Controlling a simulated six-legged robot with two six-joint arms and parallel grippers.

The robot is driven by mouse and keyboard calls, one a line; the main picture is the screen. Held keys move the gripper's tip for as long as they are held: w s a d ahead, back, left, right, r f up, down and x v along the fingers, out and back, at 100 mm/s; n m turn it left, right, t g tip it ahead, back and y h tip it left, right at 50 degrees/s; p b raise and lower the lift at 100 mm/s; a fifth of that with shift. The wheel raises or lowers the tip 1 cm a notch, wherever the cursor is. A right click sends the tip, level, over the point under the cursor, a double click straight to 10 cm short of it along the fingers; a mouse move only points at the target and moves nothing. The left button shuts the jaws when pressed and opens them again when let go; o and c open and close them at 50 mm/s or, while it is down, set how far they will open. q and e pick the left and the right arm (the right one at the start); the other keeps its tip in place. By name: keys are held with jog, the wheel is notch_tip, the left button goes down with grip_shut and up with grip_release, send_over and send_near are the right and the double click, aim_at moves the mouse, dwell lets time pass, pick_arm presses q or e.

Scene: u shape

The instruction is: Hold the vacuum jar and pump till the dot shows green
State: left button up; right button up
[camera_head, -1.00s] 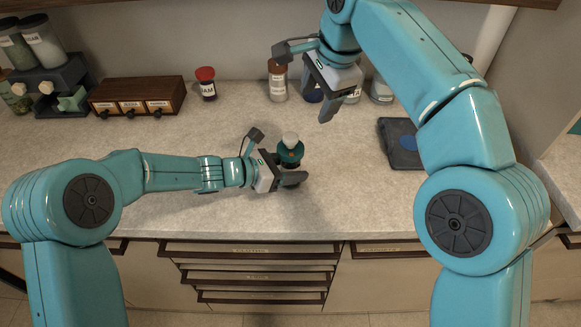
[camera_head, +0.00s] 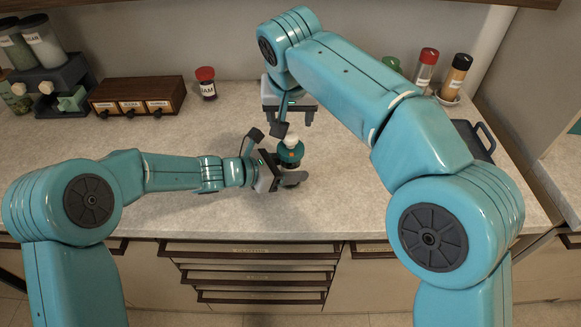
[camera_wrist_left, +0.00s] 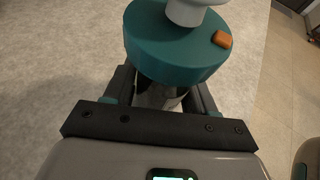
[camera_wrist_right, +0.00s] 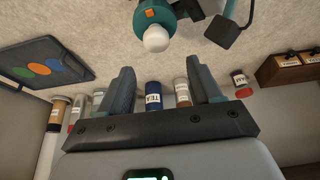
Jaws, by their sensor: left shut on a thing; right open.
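The vacuum jar has a teal lid (camera_head: 290,152) with a white pump knob (camera_head: 291,138) on top. It stands upright on the counter. My left gripper (camera_head: 291,178) is shut around the jar's body below the lid. The dot (camera_wrist_left: 222,39) on the lid looks orange, and the right wrist view shows the dot (camera_wrist_right: 150,13) orange too. My right gripper (camera_head: 288,120) is open and empty, just behind the jar and apart from the knob.
A JAM jar (camera_head: 206,84) and a drawer box (camera_head: 137,97) stand at the back left. Shakers (camera_head: 426,70) stand at the back right near a dark tray (camera_head: 472,140). A TEA jar (camera_wrist_right: 153,96) shows in the right wrist view. The counter's front is clear.

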aim_at(291, 136)
jog(key=shift+f, duration=2.6)
